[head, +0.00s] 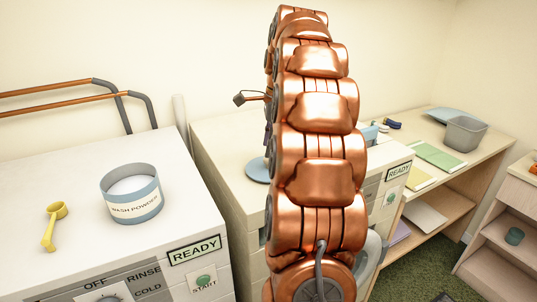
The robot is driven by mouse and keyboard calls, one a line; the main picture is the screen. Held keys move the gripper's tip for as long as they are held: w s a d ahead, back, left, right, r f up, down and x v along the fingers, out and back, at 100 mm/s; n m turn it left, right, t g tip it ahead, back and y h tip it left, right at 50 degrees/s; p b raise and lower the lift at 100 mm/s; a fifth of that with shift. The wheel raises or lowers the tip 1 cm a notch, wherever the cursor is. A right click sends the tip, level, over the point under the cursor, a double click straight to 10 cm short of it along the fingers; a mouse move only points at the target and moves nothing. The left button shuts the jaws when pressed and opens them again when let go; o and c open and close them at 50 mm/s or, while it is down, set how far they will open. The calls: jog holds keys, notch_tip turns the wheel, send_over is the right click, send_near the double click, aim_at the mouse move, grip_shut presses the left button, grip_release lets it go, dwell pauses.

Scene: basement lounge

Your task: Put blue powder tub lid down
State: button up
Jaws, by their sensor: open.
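The blue powder tub lid (257,169) is a flat, round disc. It appears to lie on the white top of the second machine, just left of my copper arm. Its right edge is partly hidden by the arm. The open blue wash powder tub (131,193) stands upright on the left machine, with white powder inside and its label facing front. My arm rises through the middle of the view and hides my gripper's fingers. A small grey block on a copper stalk shows left of the arm, above the lid.
A yellow scoop (54,224) lies left of the tub on the left washing machine (90,165). The second machine's top (222,140) has bare room around the lid. At right, a wooden bench (478,162) holds a grey bin (464,134) and a green folder (440,156).

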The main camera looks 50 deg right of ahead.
jog(key=shift+d+r, duration=0.2)
jog(key=shift+r, duration=1.1)
jog(key=r+p, duration=0.2)
jog(key=r, duration=0.1)
jog(key=r+p, duration=0.2)
jog(key=shift+s+d, duration=0.25)
jog(key=shift+s, duration=0.1)
jog(key=shift+f, duration=0.1)
jog(key=s+a+f+n+g, duration=0.1)
jog(key=s+a+f+n, duration=0.1)
jog(key=a+n, duration=0.45)
jog(key=s+a+f+n, duration=0.1)
jog(key=a+f+n, duration=0.15)
jog(key=a, duration=0.65)
jog(key=s+a+f+n+g, duration=0.1)
jog(key=s+a+f+n, duration=0.1)
jog(key=a+n, duration=0.45)
jog(key=s+a+f+n, duration=0.5)
jog(key=s+a+f, duration=0.1)
jog(key=s, duration=0.2)
jog(key=s+a+f+n+g+h, duration=0.1)
jog(key=s+a+f+n, duration=0.5)
jog(key=s, duration=0.3)
jog(key=shift+s, duration=0.3)
